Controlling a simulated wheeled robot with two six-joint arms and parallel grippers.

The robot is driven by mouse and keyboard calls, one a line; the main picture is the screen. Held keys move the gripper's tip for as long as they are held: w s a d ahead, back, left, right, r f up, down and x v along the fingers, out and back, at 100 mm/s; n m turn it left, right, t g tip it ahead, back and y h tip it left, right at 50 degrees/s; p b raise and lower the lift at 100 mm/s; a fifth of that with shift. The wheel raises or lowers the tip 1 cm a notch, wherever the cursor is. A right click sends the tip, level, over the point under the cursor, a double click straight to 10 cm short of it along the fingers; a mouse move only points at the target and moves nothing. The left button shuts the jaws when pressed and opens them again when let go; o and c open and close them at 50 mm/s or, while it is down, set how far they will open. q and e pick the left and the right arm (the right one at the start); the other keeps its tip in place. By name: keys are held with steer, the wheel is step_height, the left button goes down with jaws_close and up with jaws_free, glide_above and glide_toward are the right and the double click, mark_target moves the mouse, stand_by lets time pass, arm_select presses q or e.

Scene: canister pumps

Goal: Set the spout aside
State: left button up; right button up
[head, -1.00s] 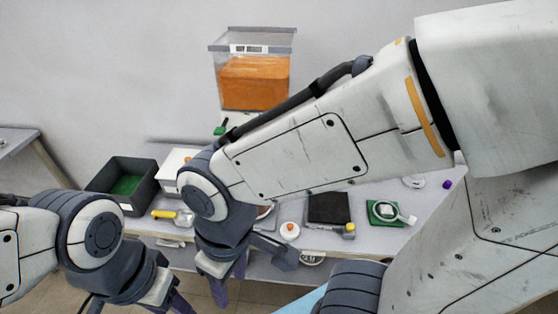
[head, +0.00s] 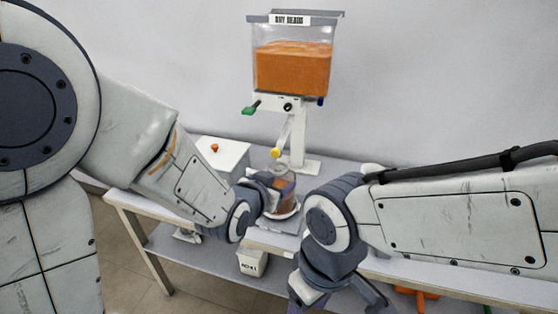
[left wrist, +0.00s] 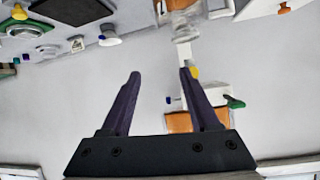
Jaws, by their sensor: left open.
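A white spout-like chute with a yellow tip (head: 276,152) slants down from the dispenser (head: 292,65), above a clear jar (head: 285,187) with orange contents. In the left wrist view the yellow tip (left wrist: 193,72) shows close to one finger; I cannot tell whether they touch. My left gripper (left wrist: 160,74) is open, with nothing held between its fingers. In the head view its dark body is beside the jar, and its fingertips are hidden. My right gripper (head: 338,298) hangs at the bottom edge, with its fingertips cut off.
A white box with an orange knob (head: 215,148) stands left of the jar. A green handle (head: 251,108) juts from the dispenser. A green board (left wrist: 27,28) with a white ring shows in the left wrist view. A labelled white box (head: 252,262) is on the lower shelf.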

mark_target(278, 147)
arm_select(q)
steer(key=w+t, duration=0.1)
steer(key=w, duration=0.3)
steer(key=w+t+b, duration=0.1)
steer(key=w+t, duration=0.1)
steer(key=w, duration=0.3)
steer(key=w+t, duration=0.2)
steer(key=w, duration=0.2)
steer(key=shift+w+f+h+b, duration=0.1)
steer(key=shift+w+h+b, duration=0.2)
steer(key=shift+w+b, duration=0.05)
steer(key=shift+w+d, duration=0.15)
steer(key=shift+w, duration=0.4)
arm_select(e)
steer(key=shift+f, duration=1.7)
arm_select(q)
jaws_close()
